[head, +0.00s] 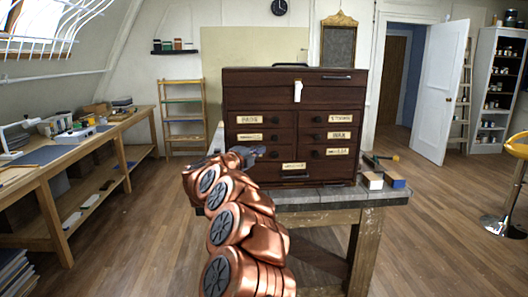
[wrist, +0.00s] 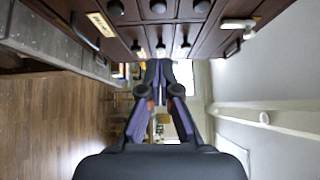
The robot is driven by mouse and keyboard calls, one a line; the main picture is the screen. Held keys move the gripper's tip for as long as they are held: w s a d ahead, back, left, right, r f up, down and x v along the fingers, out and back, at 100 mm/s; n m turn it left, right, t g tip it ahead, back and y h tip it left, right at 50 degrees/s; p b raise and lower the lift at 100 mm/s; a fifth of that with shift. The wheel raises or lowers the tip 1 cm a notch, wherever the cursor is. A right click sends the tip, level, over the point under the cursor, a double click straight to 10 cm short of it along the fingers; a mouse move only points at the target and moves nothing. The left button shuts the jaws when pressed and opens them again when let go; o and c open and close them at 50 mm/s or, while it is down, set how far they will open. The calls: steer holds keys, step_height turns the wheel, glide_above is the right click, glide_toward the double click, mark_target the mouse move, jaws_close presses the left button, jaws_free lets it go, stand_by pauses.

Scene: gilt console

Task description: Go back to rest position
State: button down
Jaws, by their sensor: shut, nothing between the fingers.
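My copper-coloured arm reaches up from the bottom of the head view. My gripper (head: 255,152) is at its end, in front of the lower left part of a dark wooden drawer cabinet (head: 290,104). In the wrist view my gripper (wrist: 159,66) points away from the camera with its fingertips together and nothing between them. The cabinet's drawer fronts (wrist: 175,22) run along the top of that view, with round dark knobs. Whether the fingers touch the cabinet is hard to tell; they seem apart from it.
The cabinet stands on a grey-topped workbench (head: 330,194). Small blocks (head: 372,181) lie at its right end. A long wooden bench (head: 75,150) with tools lines the left wall. A yellow stool (head: 515,150) stands far right. The wooden floor between is mostly clear.

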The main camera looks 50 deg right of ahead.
steer(key=shift+a, duration=0.4)
